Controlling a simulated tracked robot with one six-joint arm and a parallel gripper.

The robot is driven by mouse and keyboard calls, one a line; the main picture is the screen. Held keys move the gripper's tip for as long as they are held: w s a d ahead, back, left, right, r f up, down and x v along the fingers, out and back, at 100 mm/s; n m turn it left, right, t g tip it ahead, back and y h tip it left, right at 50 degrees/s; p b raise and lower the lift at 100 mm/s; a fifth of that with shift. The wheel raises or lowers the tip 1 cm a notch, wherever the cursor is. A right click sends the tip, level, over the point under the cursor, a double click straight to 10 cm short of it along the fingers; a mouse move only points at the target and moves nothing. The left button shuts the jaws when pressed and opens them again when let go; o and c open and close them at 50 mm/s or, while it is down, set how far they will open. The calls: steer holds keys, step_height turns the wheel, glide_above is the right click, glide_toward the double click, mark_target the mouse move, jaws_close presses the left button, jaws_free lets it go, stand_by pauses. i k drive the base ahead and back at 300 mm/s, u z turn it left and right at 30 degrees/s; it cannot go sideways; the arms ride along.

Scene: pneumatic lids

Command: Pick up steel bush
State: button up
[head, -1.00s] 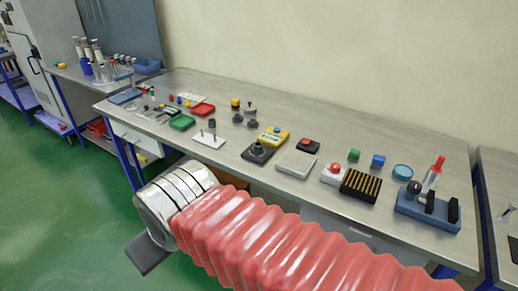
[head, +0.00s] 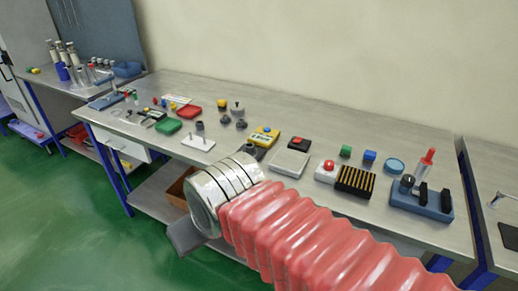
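No part is plainly recognisable as the steel bush at this size. A small dark grey cylinder (head: 199,125) at the white pin plate (head: 187,142), left of centre on the bench, may be it. I cannot tell whether it sits on the plate or just behind it. My gripper (head: 185,238) shows only as a grey piece beyond the banded silver cuff of my arm, in front of the bench and low. Its fingertips cannot be made out, nor whether it holds anything.
The long grey bench (head: 270,97) carries a green tray (head: 168,126), a red tray (head: 188,111), a yellow-topped box (head: 264,136), a black slotted block (head: 355,181) and a blue fixture (head: 420,200) at right. My red-sleeved arm covers part of the bench's front edge.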

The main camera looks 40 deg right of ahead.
mark_target(249, 147)
steer(key=i, duration=1)
steer(key=z, duration=0.05)
